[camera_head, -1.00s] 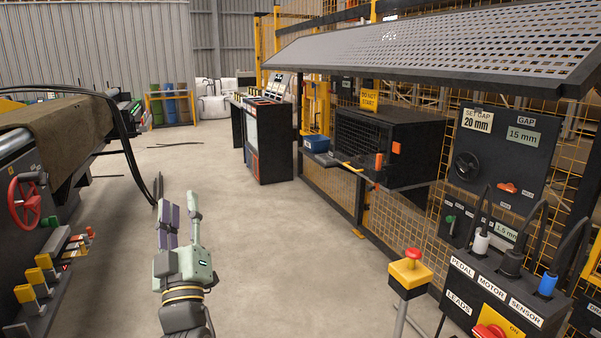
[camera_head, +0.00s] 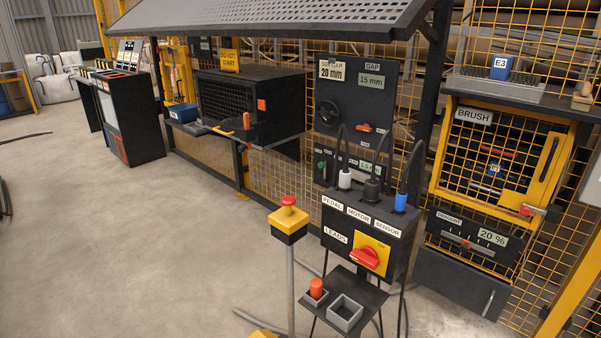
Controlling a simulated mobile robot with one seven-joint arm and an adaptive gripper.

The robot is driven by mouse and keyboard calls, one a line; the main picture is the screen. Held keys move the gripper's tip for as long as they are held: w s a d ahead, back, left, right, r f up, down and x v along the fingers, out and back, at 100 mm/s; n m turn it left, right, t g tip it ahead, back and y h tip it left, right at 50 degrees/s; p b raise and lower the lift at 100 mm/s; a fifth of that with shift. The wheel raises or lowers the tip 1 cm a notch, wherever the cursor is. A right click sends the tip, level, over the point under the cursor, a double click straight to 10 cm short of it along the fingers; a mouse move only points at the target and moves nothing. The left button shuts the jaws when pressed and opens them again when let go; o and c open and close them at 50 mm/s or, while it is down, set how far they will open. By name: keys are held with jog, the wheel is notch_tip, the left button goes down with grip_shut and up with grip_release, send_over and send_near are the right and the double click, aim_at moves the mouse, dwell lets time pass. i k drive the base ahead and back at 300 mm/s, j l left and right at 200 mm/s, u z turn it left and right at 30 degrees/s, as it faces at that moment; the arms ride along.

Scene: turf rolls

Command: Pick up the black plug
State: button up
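The black plug (camera_head: 372,189) stands upright in the top of the dark leads box (camera_head: 345,243), above the MOTOR label, with a black cable rising from it. A white plug (camera_head: 345,179) is to its left above PEDAL. A blue plug (camera_head: 400,201) is to its right above SENSOR. My gripper is not in view now.
A post with a red button on a yellow box (camera_head: 288,222) stands left of the leads box. Below the box, a shelf holds an orange object (camera_head: 316,289) and a grey open tray (camera_head: 345,313). A caged BRUSH cabinet (camera_head: 500,170) is at right.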

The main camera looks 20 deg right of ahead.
aim_at(371, 197)
jog(key=l+z, duration=0.15)
jog(key=l, duration=0.25)
jog(key=i+l+z, duration=0.15)
jog(key=l, duration=0.25)
jog(key=l+z, duration=0.15)
jog(key=l, duration=0.2)
jog(key=i+l+z, duration=0.15)
jog(key=l, duration=0.25)
jog(key=i+l+z, duration=0.15)
jog(key=l, duration=0.2)
jog(key=i+l+z, duration=0.15)
jog(key=l, duration=0.2)
jog(key=i, duration=0.45)
